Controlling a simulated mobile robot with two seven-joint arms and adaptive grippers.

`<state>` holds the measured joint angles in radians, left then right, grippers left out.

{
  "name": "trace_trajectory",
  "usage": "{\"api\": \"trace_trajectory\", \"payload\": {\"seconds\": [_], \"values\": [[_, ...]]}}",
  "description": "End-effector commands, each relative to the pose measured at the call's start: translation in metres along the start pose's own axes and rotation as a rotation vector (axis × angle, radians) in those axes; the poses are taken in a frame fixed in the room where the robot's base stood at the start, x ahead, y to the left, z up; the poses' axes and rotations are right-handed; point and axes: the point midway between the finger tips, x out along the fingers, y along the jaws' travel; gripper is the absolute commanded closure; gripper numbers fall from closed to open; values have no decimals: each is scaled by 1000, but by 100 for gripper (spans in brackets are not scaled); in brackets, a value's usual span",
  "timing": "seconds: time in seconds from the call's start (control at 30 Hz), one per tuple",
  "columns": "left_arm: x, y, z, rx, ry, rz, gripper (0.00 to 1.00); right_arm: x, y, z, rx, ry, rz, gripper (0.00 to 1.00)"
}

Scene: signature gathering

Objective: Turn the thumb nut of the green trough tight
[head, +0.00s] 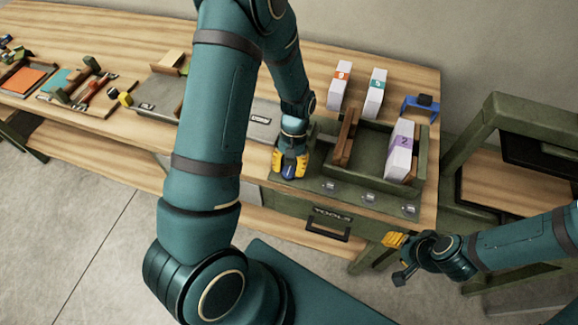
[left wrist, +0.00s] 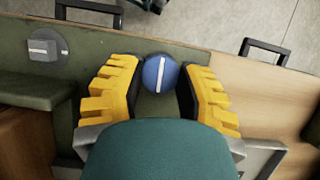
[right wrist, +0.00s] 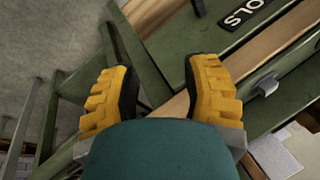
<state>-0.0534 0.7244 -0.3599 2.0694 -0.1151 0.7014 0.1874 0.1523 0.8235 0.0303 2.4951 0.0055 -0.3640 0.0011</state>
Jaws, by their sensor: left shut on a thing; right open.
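The green trough (head: 362,179) stands at the right end of the table. A blue round thumb nut (left wrist: 160,74) with a white line shows at its front left corner. My left gripper (head: 290,166) is lowered over this corner. In the left wrist view, its yellow fingers (left wrist: 158,84) are closed on the nut from both sides, and the white line runs up and down between them. In the head view the fingers mostly hide the nut. My right gripper (head: 396,243) is open and empty in front of the table's right end, below the table top.
Several grey knobs (head: 368,197) line the front ledge; one is beside the nut (left wrist: 44,47). The trough holds a white card stack (head: 399,163) with a purple label and wooden dividers (head: 346,137). Two more stacks (head: 374,95) stand behind. A TOOLS drawer (head: 328,215) is below.

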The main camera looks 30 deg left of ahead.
Motion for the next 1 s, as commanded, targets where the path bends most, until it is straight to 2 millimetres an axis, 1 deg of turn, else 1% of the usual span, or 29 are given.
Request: {"api": "trace_trajectory", "payload": {"seconds": [0.23, 0.67, 0.7, 0.77, 1.0], "values": [[1, 0, 0, 49, -1, -21, 99, 0, 0, 0, 0, 0, 0, 53], [1, 0, 0, 55, 0, -23, 99, 0, 0, 0, 0, 0, 0, 53], [1, 0, 0, 55, 0, -23, 51, 0, 0, 0, 0, 0, 0, 53], [1, 0, 0, 55, 0, -23, 30, 0, 0, 0, 0, 0, 0, 53], [0, 0, 0, 55, 0, -22, 30, 0, 0, 0, 0, 0, 0, 53]]}}
